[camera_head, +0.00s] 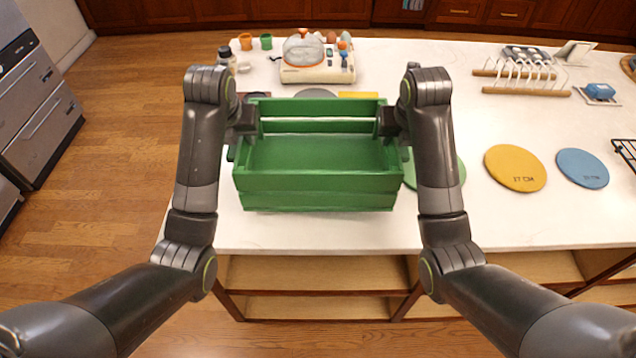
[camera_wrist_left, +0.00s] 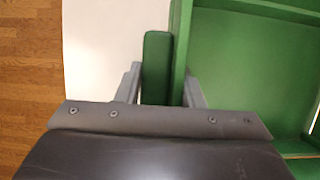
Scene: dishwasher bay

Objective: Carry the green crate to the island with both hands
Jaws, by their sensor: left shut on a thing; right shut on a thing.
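The green crate (camera_head: 318,190) is in the middle of the head view, over the near edge of the white island top (camera_head: 330,233). It looks level and empty. I cannot tell whether its base touches the top. My left gripper (camera_head: 250,122) is shut on the crate's left end, and my right gripper (camera_head: 385,122) is shut on its right end. In the left wrist view the left gripper (camera_wrist_left: 160,85) has a green part of the crate (camera_wrist_left: 157,60) between its fingers. The right fingertips are partly hidden by the arm.
Behind the crate stands an orange-and-white appliance (camera_head: 318,72) with small cups and bottles near it. A green disc lies partly hidden at the crate's right. A yellow disc (camera_head: 515,168), a blue disc (camera_head: 582,168) and a dish rack (camera_head: 520,75) are further right.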

